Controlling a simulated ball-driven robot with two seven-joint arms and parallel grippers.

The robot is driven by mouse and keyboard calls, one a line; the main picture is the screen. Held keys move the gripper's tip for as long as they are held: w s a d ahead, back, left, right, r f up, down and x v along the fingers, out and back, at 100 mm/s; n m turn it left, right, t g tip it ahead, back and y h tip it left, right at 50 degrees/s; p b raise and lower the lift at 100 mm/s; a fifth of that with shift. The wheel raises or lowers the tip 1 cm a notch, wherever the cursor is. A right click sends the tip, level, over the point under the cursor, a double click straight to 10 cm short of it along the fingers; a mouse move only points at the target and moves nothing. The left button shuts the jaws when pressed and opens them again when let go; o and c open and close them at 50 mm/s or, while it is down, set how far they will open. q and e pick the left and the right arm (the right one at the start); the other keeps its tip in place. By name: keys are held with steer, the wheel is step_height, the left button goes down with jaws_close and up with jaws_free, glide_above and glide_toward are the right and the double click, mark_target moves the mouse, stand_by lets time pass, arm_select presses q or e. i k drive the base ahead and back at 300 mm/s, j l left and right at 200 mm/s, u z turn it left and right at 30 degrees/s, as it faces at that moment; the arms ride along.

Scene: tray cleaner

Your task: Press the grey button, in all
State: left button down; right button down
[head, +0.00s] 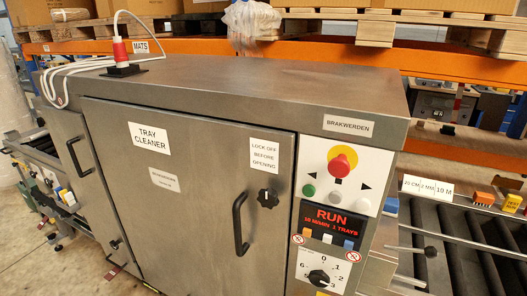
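The tray cleaner (200,230) is a brushed steel cabinet in the middle of the head view. Its white control panel (375,163) is on the front at the right. A red mushroom knob (342,162) on a yellow base is above the row. Neither of my grippers is in view, and nothing covers the grey button.
A numbered dial (319,277) is under the display. A roller conveyor (460,245) runs off to the right. A red plug (120,50) with white cable is on top.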

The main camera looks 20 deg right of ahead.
mark_target(335, 198)
steer(key=z, duration=1.25)
